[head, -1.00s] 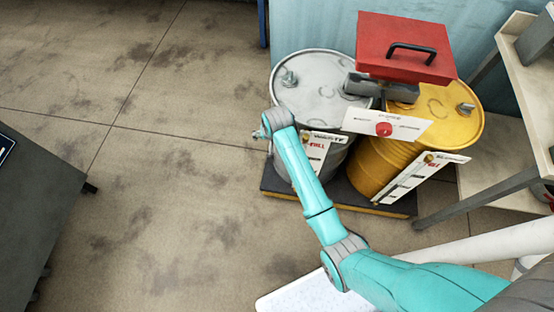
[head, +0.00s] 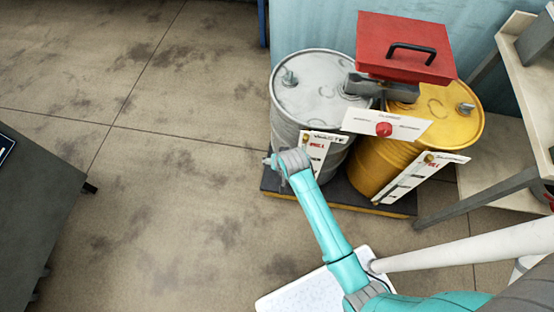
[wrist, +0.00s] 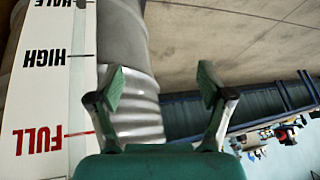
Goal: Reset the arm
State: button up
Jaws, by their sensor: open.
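My gripper (wrist: 161,88) is open and empty in the wrist view, its two green-padded fingers spread apart. The grey waste drum (head: 318,88) stands upright at the back; its ribbed side (wrist: 128,60) shows behind the left finger in the wrist view. A white level gauge with HALF, HIGH and FULL marks (wrist: 45,90) fills the left of that view. In the head view my teal arm reaches up from the lower right. Its wrist end is in front of the grey drum's lower left side, and the gripper is mostly hidden behind it. I cannot tell the gap to the drum.
A yellow drum (head: 380,165) stands beside the grey one on a dark pallet (head: 290,194). A red box with a black handle (head: 405,45) is above the drums. A shelf frame (head: 500,183) is at right, a dark cabinet (head: 35,215) at left. The floor between is clear.

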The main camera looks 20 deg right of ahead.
dwell(0.4)
jog(key=s+r+n+t, duration=0.1)
jog(key=s+r+t, duration=0.1)
jog(key=s, duration=0.9)
jog(key=s+r+n+t, duration=0.1)
jog(key=s+r+t, duration=0.15)
jog(key=s, duration=0.85)
jog(key=s+r+n+t, duration=0.1)
jog(key=s+r+t, duration=0.1)
jog(key=s+r, duration=0.6)
jog(key=s+a+r+n+t, duration=0.1)
jog(key=s+r, duration=0.6)
jog(key=r, duration=0.7)
jog(key=shift+s+r+t, duration=0.25)
jog(key=shift+s+t, duration=0.1)
jog(key=shift+t, duration=0.4)
